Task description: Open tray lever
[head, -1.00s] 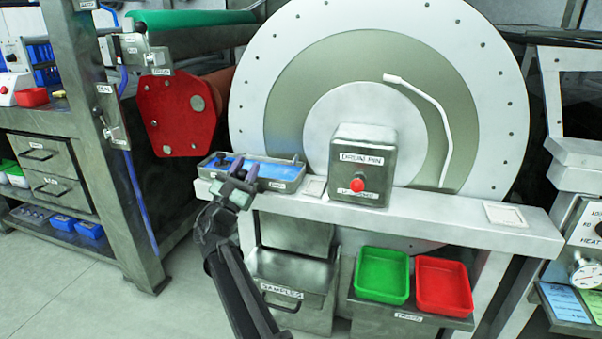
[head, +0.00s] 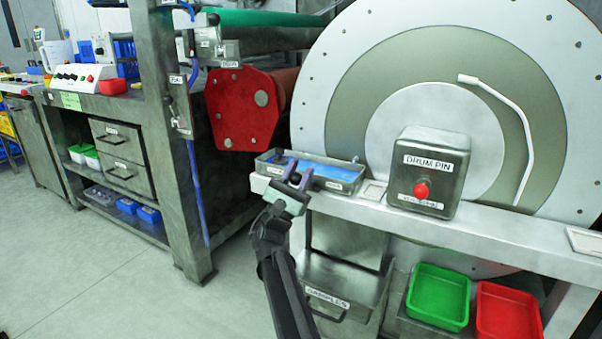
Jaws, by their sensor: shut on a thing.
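I cannot tell whether this is a lever. The tray sits on the left end of the pale ledge (head: 350,205) in front of the large drum (head: 370,75). No part in view is clearly marked as the tray lever. Small labels on the tray are too small to read.
A grey box marked DRUM PIN (head: 428,165) with a red knob (head: 421,191) stands on the ledge. Green (head: 438,297) and red (head: 508,312) trays are below. A steel bench frame (head: 175,130) stands left. The floor (head: 110,270) at left is clear.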

